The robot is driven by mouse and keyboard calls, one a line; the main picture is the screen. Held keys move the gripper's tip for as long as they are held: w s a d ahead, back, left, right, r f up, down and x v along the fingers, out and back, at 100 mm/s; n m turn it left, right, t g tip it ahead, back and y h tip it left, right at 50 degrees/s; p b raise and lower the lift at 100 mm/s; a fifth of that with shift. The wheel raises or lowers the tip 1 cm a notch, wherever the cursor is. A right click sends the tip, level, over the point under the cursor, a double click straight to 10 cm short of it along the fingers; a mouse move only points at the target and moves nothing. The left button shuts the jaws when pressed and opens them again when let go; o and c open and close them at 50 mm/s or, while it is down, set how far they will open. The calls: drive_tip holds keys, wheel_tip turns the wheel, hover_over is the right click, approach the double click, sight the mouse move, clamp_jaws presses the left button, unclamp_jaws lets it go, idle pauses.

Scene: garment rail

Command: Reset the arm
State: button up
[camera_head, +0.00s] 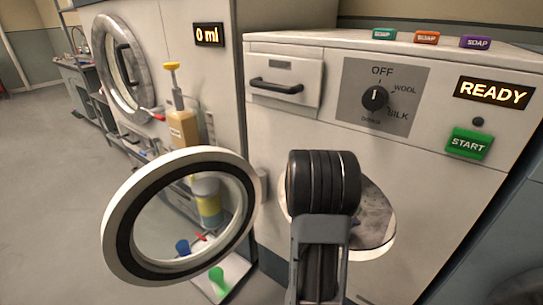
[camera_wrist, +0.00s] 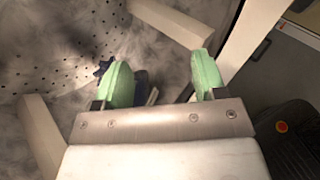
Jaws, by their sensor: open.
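My gripper (camera_wrist: 162,62) shows in the wrist view, with its two green fingers apart and nothing held between them. It points into the washer drum (camera_wrist: 60,70), whose grey perforated wall fills the left of that view. A small dark blue item (camera_wrist: 143,80) shows behind the left finger, and I cannot tell what it is. In the head view my arm stands in front of the washing machine's round opening (camera_head: 375,215) and hides my gripper.
The washer's round door (camera_head: 118,250) stands open to the left of my arm. The washer panel has a closed drawer (camera_head: 284,85), a dial (camera_head: 375,97), a READY display (camera_head: 494,93) and a green START button (camera_head: 469,143). A pump bottle (camera_head: 183,125) stands behind the door. Floor is clear at left.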

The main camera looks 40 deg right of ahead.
drive_tip(key=w+a+r+m+t+y+p, duration=0.1)
drive_tip(key=a+r+m+t+y+p, duration=0.2)
drive_tip(key=a+r+p, duration=0.5)
drive_tip(key=a+r+m+t+y+p, duration=0.3)
drive_tip(key=a+r+m+y+p, duration=0.2)
drive_tip(key=a, duration=1.3)
drive_tip(key=w+a+r+m+t+y+p, duration=0.1)
drive_tip(key=a+r+m+t+y+p, duration=0.3)
drive_tip(key=a+r+p, duration=0.7)
wheel_tip(320, 180, up, 5)
drive_tip(key=shift+w+a+m+y, duration=0.35)
drive_tip(key=shift+a+y, duration=0.35)
drive_tip(key=shift+a, duration=0.4)
